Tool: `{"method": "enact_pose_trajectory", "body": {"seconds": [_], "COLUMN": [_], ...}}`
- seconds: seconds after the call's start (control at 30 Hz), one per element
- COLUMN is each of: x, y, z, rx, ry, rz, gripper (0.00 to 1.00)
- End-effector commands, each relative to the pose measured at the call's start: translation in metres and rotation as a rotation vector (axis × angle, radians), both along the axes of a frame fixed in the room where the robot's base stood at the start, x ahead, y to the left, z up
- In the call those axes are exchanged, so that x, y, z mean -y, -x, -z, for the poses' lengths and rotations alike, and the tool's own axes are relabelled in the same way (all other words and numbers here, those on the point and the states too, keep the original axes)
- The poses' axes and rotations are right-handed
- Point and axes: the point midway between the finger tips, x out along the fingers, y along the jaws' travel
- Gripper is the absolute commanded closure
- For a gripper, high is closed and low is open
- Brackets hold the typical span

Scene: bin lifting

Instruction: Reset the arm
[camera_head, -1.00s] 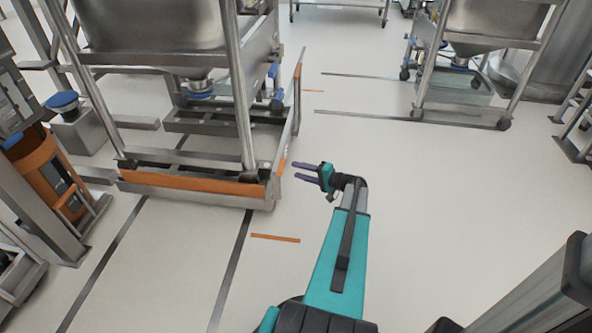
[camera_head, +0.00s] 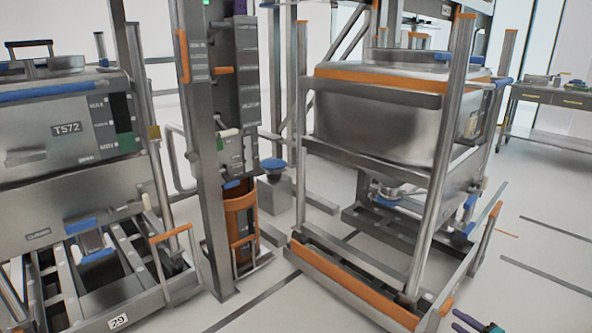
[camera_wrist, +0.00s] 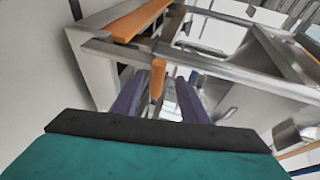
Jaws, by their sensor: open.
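My gripper (camera_head: 470,319) shows only in part at the bottom right edge of the head view, with its purple fingers and a bit of teal. In the wrist view my gripper (camera_wrist: 160,88) has its two purple fingers apart. An orange-capped post (camera_wrist: 157,78) appears in the gap between them; how far beyond the fingertips it is, I cannot tell. No object is seen held. The rest of my arm is outside the head view.
A steel bin (camera_head: 375,118) stands in a frame with an orange front bar (camera_head: 350,285), left of my gripper. A tall column (camera_head: 205,150) and another bin marked T572 (camera_head: 65,125) stand farther left. Clear floor (camera_head: 535,235) lies at the right.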

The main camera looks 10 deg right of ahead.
Motion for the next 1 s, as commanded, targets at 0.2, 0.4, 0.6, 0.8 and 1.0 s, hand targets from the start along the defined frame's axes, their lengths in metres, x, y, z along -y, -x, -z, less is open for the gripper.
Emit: {"method": "enact_pose_trajectory", "body": {"seconds": [0.2, 0.4, 0.6, 0.8, 1.0], "x": [-0.081, -0.169, -0.252, -0.328, -0.393], "y": [-0.025, -0.036, -0.032, -0.014, 0.014], "z": [0.008, 0.022, 0.033, 0.040, 0.043], "rx": [-0.113, -0.248, -0.385, -0.521, -0.656], "ry": [-0.012, -0.009, 0.009, 0.046, 0.099], "rz": [-0.134, -0.286, -0.434, -0.579, -0.716], "gripper": [0.60, 0.60, 0.60, 0.60, 0.60]}}
